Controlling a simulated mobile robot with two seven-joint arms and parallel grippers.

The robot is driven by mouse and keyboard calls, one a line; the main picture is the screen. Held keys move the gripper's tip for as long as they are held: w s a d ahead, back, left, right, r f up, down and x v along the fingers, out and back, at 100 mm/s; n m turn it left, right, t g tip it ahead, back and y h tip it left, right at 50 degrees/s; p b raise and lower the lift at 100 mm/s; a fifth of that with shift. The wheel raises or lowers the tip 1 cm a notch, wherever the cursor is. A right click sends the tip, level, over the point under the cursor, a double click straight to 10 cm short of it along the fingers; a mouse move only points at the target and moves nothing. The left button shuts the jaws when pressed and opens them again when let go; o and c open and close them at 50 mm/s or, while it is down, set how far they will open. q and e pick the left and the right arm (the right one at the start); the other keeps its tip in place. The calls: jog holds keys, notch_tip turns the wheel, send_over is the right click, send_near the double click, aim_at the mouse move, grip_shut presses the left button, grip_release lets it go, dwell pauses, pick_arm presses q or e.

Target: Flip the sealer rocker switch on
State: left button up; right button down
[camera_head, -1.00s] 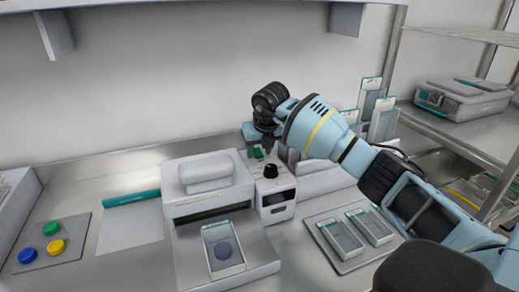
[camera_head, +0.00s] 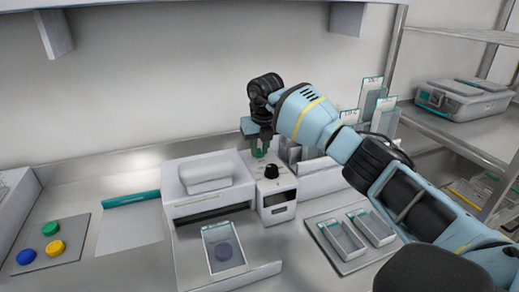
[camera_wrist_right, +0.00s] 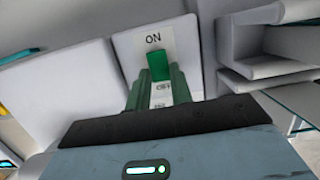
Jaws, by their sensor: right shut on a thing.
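The sealer (camera_head: 208,179) is a white machine with a control box (camera_head: 276,196) on its right side, bearing a black knob and a small display. The green rocker switch (camera_wrist_right: 158,66) sits on the box's top panel, just below an "ON" label (camera_wrist_right: 153,39) in the right wrist view. My right gripper (camera_head: 259,152) points down over the back of this box. In the wrist view its green fingers (camera_wrist_right: 159,78) stand on both sides of the switch's near end and are shut on it. The switch's tilt is hard to tell. My left gripper is not in view.
A pouch with a purple disc (camera_head: 223,249) lies on the sealer's front shelf. A tray (camera_head: 347,242) with two clear packs is at right. Upright packs stand behind my right arm. Coloured caps lie on a grey mat (camera_head: 78,248) at left. A metal rack is at far right.

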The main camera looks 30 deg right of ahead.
jog(key=shift+w+f+g+b, duration=0.25)
jog(key=shift+f+g+b, duration=0.05)
jog(key=shift+g+b, duration=0.6)
jog(key=shift+r+y+b, duration=0.15)
jog(key=shift+y+b, duration=0.15)
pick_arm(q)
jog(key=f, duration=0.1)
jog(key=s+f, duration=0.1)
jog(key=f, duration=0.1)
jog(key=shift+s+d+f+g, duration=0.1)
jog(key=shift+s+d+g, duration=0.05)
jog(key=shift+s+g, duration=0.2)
pick_arm(e)
jog(key=shift+d+r+g, duration=0.1)
jog(key=shift+g, duration=0.2)
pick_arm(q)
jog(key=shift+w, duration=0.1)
pick_arm(e)
jog(key=shift+r, duration=0.1)
jog(key=c, duration=1.4)
grip_release()
jog(key=shift+o, duration=0.8)
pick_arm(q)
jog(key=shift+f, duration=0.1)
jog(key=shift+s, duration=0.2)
